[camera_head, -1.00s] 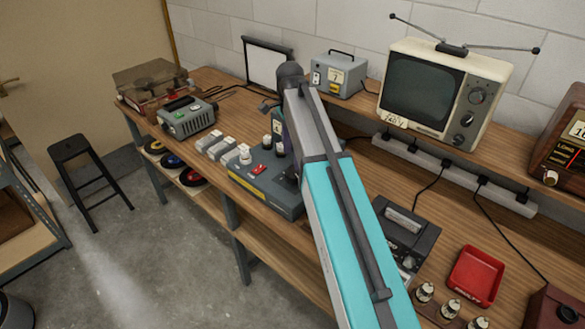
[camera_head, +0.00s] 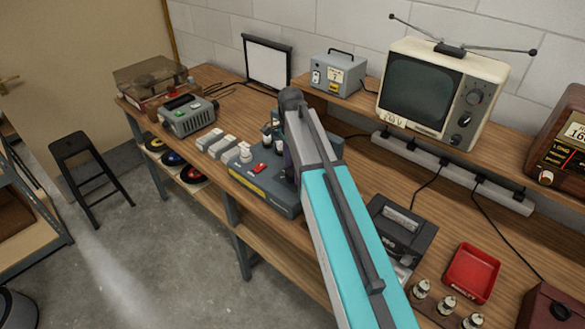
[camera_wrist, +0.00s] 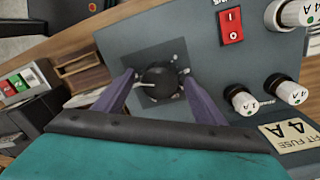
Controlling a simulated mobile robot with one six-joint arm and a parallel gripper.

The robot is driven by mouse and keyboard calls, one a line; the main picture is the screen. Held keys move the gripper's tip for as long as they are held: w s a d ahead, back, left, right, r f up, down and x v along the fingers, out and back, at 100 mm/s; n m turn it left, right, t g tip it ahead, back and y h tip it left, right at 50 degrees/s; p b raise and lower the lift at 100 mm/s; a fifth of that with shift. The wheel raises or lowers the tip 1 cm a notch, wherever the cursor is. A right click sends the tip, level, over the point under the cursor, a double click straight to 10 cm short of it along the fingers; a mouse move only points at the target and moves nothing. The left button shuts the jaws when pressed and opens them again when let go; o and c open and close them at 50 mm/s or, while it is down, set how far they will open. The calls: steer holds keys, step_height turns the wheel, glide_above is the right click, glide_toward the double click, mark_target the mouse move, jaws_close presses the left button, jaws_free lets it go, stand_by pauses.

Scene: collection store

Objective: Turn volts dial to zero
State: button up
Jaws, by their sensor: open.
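A black round dial (camera_wrist: 160,82) with a pale pointer mark sits on a square plate on the grey-blue panel of a bench unit (camera_wrist: 205,55). My gripper (camera_wrist: 155,76) is open, with one purple finger on each side of the dial. I cannot tell whether the fingers touch it. No volts lettering is readable around the dial. In the head view the same unit (camera_head: 255,192) sits on the bench, and my arm hides its right part and the dial.
A red switch (camera_wrist: 230,26) and several white-capped fuse holders (camera_wrist: 243,101) stand near the dial. A fuse label (camera_wrist: 288,131) reads 4 A.

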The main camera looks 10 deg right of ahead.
steer(key=c, duration=1.1)
steer(key=shift+o, duration=0.2)
